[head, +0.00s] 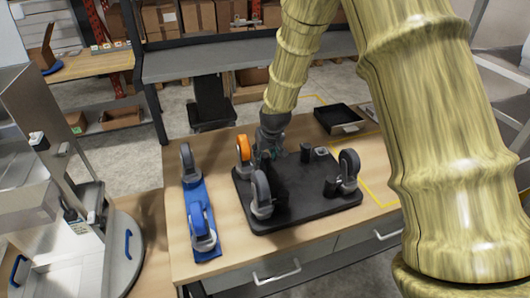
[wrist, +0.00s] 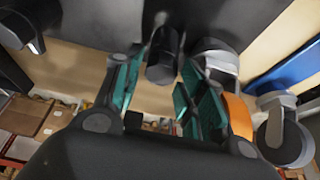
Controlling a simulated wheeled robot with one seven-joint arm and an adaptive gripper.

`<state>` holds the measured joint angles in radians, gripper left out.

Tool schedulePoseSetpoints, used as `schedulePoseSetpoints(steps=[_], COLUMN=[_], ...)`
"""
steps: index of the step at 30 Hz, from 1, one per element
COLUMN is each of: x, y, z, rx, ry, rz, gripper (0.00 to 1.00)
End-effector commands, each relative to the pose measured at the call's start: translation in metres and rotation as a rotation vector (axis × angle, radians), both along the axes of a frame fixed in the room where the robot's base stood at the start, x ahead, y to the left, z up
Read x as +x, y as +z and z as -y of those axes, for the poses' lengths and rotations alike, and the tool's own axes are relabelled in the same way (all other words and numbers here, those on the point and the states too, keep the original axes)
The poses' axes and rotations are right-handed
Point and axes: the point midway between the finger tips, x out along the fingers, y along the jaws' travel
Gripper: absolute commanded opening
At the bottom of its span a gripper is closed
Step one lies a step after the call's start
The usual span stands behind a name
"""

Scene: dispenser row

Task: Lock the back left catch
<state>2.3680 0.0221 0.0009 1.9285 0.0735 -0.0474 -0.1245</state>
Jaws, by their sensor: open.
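A black platform (head: 305,195) lies on the wooden table, with casters near its corners. The back left caster has an orange wheel (head: 243,148); it also shows in the wrist view (wrist: 238,117), just right of my fingers. My gripper (head: 267,152) is low over the back left part of the platform, beside that caster. In the wrist view its teal-padded fingers (wrist: 162,70) are open, one on each side of a short dark post (wrist: 163,56), possibly the back left catch. I cannot tell whether the fingers touch it. My gripper hides this post in the head view.
Grey-wheeled casters stand at the platform's front left (head: 261,192) and right (head: 347,170). Short dark posts stand at back right (head: 306,153) and right (head: 332,187). A blue board (head: 203,220) with two casters lies left. A black tray (head: 338,119) sits at the back right.

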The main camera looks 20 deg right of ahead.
Motion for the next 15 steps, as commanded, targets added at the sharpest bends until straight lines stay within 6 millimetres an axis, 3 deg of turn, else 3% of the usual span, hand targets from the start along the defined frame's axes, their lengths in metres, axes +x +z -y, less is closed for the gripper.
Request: schedulePoseSetpoints(steps=[11, 12, 15], x=[0.0017, 0.0016, 0.0015], y=[-0.0035, -0.0036, -0.0035], z=[-0.0002, -0.0002, -0.0002], rx=[0.0, 0.0, 0.0], ry=[0.0, 0.0, 0.0], rz=[0.0, 0.0, 0.0], gripper=[0.4, 0.39, 0.2])
